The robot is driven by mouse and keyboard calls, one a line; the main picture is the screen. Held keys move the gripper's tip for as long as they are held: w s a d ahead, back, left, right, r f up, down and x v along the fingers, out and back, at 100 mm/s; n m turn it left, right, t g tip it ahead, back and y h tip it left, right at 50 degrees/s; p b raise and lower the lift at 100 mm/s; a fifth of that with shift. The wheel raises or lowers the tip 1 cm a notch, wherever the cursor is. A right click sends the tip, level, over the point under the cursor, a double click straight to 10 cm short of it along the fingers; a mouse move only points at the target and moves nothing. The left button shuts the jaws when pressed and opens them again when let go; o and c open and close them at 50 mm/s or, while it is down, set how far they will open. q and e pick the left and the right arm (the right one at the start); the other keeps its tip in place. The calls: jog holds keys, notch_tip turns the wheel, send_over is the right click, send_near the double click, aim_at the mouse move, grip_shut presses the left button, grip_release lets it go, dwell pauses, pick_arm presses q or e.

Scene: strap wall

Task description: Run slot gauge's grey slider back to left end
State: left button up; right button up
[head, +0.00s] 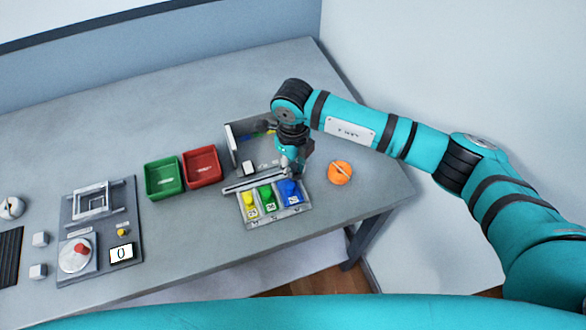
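A narrow grey rail with a dark slot (252,181), which looks like the slot gauge, lies along the back of a tray of coloured pieces. It runs slightly upward to the right. The grey slider cannot be made out; the rail's right end is partly hidden by my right gripper. My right gripper (291,169) points down over that right end. Its fingers are small and dark, and I cannot tell whether they are open, shut or touching anything. My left gripper is not in view.
The tray (281,217) holds yellow, green and blue pieces. Behind the rail stand an open grey box (235,150) and a white cube (249,168). An orange ball (340,173) lies right; green (160,192) and red bins (188,178) stand left. A device panel (72,205) is farther left.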

aim_at(250, 186)
jog(key=shift+f, duration=0.1)
jog(key=shift+s+a, duration=0.1)
jog(key=shift+a, duration=0.2)
jog(key=shift+s+a+b, duration=0.25)
jog(key=shift+a, duration=0.45)
jog(key=shift+s+a+b, duration=0.25)
jog(key=shift+a+b, duration=0.05)
jog(key=shift+a, duration=0.45)
jog(key=shift+s+a+b, duration=0.25)
jog(key=shift+a, duration=0.45)
jog(key=shift+s+a+f+b, duration=0.1)
jog(key=shift+s+a+b, duration=0.25)
jog(key=shift+a, duration=0.6)
jog(key=shift+s+a+r+b, duration=0.1)
jog(key=shift+s+a+b, duration=0.25)
jog(key=shift+a, duration=0.55)
jog(key=shift+s+a+f+b, duration=0.15)
jog(key=shift+a+b, duration=0.25)
jog(key=shift+a, duration=0.55)
jog(key=shift+s+a+b, duration=0.25)
jog(key=shift+a+b, duration=0.15)
jog(key=shift+a, duration=0.4)
jog(key=shift+s+a+b, duration=0.3)
jog(key=shift+a+b, duration=0.05)
jog(key=shift+a, duration=0.4)
jog(key=shift+s+a+b, duration=0.25)
jog(key=shift+a+b, duration=0.15)
jog(key=shift+a, duration=0.4)
jog(key=shift+s+a, duration=0.1)
jog(key=shift+a, duration=0.2)
